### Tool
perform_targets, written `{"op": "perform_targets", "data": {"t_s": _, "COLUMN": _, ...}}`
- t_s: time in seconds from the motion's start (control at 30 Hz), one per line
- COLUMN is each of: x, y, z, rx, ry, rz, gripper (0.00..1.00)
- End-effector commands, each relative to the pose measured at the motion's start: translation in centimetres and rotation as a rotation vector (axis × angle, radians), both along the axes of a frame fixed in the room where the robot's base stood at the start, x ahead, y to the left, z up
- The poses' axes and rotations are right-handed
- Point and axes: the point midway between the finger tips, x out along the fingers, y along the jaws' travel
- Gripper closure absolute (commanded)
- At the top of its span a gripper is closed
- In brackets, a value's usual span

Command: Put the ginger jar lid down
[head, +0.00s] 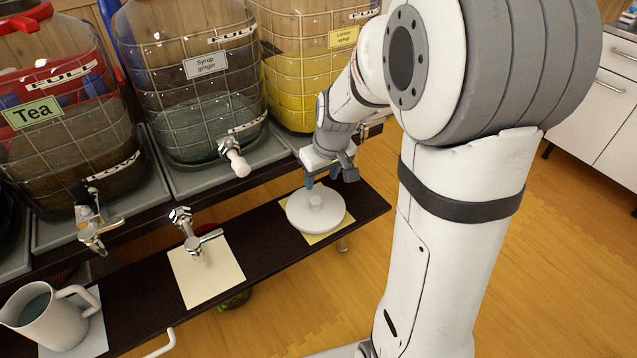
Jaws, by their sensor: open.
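A round pale lid (300,216) with a small knob in its middle lies flat on a yellow sheet (338,231) at the right end of the dark low shelf (262,238). My gripper (322,181) is open, just behind and above the lid's far edge. Its fingers look apart from the knob, though any contact with the rim is hard to tell. The ginger jar (185,100), labelled "Syrup ginger", stands in the middle behind. Its top is out of view.
The tea jar (65,165) stands left and the yellow lemon syrup jar (300,85) right, on grey trays. A white jug (45,318) stands at the shelf's left end. Wooden floor (300,310) lies in front.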

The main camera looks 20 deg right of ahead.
Motion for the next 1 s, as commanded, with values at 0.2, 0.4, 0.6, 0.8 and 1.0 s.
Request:
{"op": "perform_targets", "data": {"t_s": 0.2, "x": -1.2, "y": 0.0, "z": 2.0, "rx": 0.001, "ry": 0.003, "rz": -0.010, "gripper": 0.51}}
{"op": "perform_targets", "data": {"t_s": 0.4, "x": -7.7, "y": 0.7, "z": 4.5, "rx": 0.002, "ry": 0.045, "rz": -0.091, "gripper": 0.51}}
{"op": "perform_targets", "data": {"t_s": 0.6, "x": -15.1, "y": 1.0, "z": 5.7, "rx": -0.010, "ry": 0.097, "rz": -0.201, "gripper": 0.51}}
{"op": "perform_targets", "data": {"t_s": 0.8, "x": -18.6, "y": 1.0, "z": 5.8, "rx": -0.022, "ry": 0.123, "rz": -0.260, "gripper": 0.51}}
{"op": "perform_targets", "data": {"t_s": 1.0, "x": -18.8, "y": 1.0, "z": 5.8, "rx": -0.022, "ry": 0.127, "rz": -0.266, "gripper": 0.51}}
